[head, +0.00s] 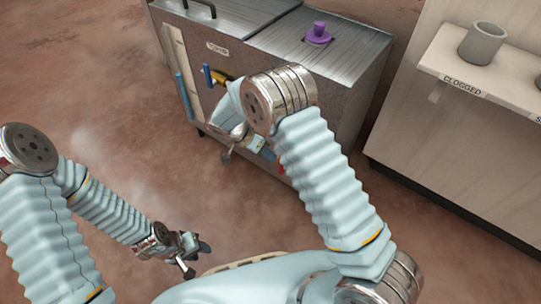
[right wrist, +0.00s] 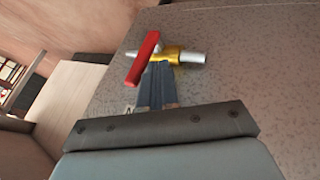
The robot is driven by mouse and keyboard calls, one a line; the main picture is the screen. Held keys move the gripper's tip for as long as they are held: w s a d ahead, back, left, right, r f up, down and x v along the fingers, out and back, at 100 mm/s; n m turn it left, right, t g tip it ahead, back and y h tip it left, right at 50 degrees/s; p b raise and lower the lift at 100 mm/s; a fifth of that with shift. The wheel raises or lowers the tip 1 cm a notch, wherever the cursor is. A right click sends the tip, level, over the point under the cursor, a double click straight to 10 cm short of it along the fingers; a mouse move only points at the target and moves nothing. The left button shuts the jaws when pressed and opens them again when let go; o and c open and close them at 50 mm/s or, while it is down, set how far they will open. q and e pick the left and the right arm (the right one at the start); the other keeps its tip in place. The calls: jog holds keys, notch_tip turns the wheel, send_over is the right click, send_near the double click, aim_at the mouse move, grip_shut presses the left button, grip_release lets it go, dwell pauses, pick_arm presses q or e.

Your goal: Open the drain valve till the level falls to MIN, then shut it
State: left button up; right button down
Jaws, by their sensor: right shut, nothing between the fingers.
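A valve with a red lever (right wrist: 143,58) and brass body (right wrist: 172,54) sits on the speckled machine wall in the right wrist view. The lever lies crosswise to its pale pipe. My right gripper (right wrist: 157,80) is shut and empty, its fingertips right at the valve beside the lever; I cannot tell whether they touch. In the head view a bit of red (head: 268,153) shows by this gripper, mostly hidden by my arm. A blue strip (head: 184,95) stands in the pale gauge panel; level marks are unreadable. My left gripper (head: 197,258) hangs low, away from the machine, its jaws unclear.
The machine (head: 330,85) has a metal top with a purple knob (head: 318,34). A blue-handled brass valve (head: 214,77) sits higher on its front. At right a shelf with a "CLOGGED" label (head: 464,85) holds a grey cup (head: 482,44). The floor at left is clear.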

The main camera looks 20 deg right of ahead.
jog(key=shift+s+d, duration=0.25)
jog(key=shift+s, duration=0.1)
pick_arm(q)
jog(key=shift+f, duration=0.1)
jog(key=shift+s+d+f+b, duration=0.1)
jog(key=shift+s+f+b, duration=0.1)
jog(key=shift+f+b, duration=0.25)
pick_arm(e)
jog(key=shift+s+d+y, duration=0.15)
jog(key=shift+y, duration=0.15)
